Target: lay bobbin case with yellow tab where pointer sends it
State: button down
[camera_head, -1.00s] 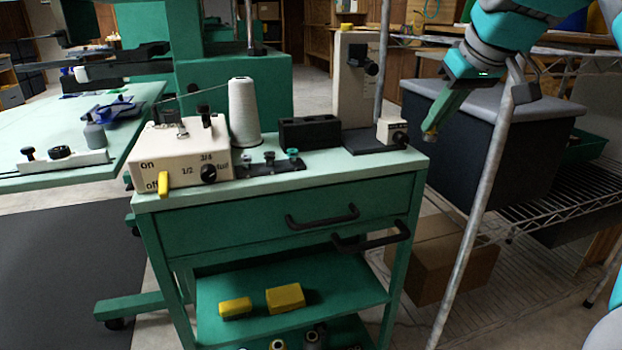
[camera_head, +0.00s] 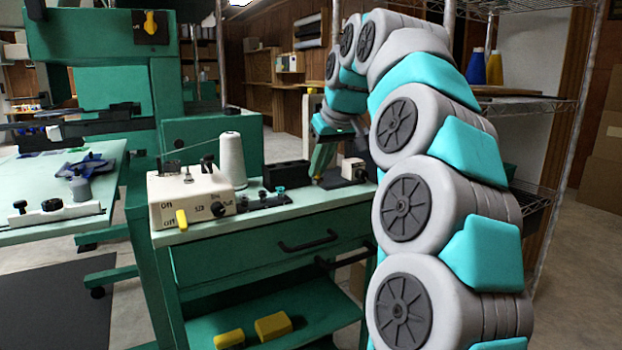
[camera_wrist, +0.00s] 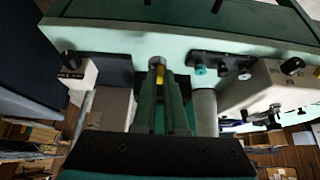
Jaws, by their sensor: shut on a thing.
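My gripper (camera_head: 320,172) is over the back right of the green cart top. In the wrist view its fingers (camera_wrist: 158,75) are shut on the small grey bobbin case (camera_wrist: 156,62), whose yellow tab (camera_wrist: 159,71) shows between them. I cannot make the case out clearly in the head view. The cream control box (camera_head: 190,196) stands at the cart's left, with a black pointer knob (camera_head: 222,208) among printed marks. Its yellow lever (camera_head: 182,219) sits low, by "off". The exact direction of the knob is too small to tell.
A white thread cone (camera_head: 232,158), a black block (camera_head: 286,174) and a dark strip with several small posts (camera_head: 262,202) share the cart top. The winder's cream switch box (camera_head: 353,168) is just right of my gripper. Yellow boxes (camera_head: 273,326) lie on the lower shelf.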

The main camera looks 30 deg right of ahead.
jog(key=shift+w+a+f, duration=0.1)
jog(key=shift+w, duration=0.65)
jog(key=shift+w+a+f, duration=0.1)
jog(key=shift+w, duration=0.65)
jog(key=shift+f, duration=1.7)
jog(key=shift+f, duration=0.1)
jog(key=c, duration=1)
grip_release()
jog(key=shift+o, duration=0.2)
jog(key=shift+s+r, duration=0.1)
jog(key=shift+r, duration=0.15)
jog(key=v, duration=1.1)
jog(key=shift+s+r+p, duration=0.25)
jog(key=shift+r+p, duration=0.05)
jog(key=shift+p, duration=0.1)
